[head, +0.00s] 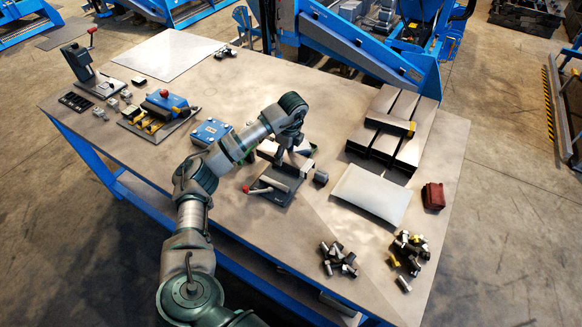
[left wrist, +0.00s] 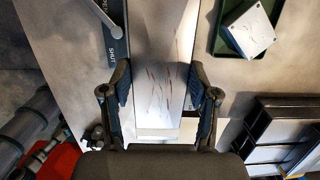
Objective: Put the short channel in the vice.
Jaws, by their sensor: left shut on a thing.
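My left gripper (head: 288,158) hangs over the middle of the table. In the left wrist view its two fingers (left wrist: 160,92) are shut on the sides of a pale metal piece with dark streaks, the short channel (left wrist: 160,75). The vice (head: 278,196), a low dark-based device with a red-tipped handle at its left, stands below and just left of the gripper in the head view. Part of its dark base with lettering (left wrist: 107,45) shows left of the channel in the wrist view. Whether the channel touches the vice is hidden. My right gripper is not in view.
A green tray (left wrist: 213,48) holding a metal block lies beside the channel. Stacked long channels (head: 385,145), a pale pad (head: 370,194), a dark red pouch (head: 433,196) and loose small parts (head: 340,260) lie right. A blue box (head: 211,131) stands left.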

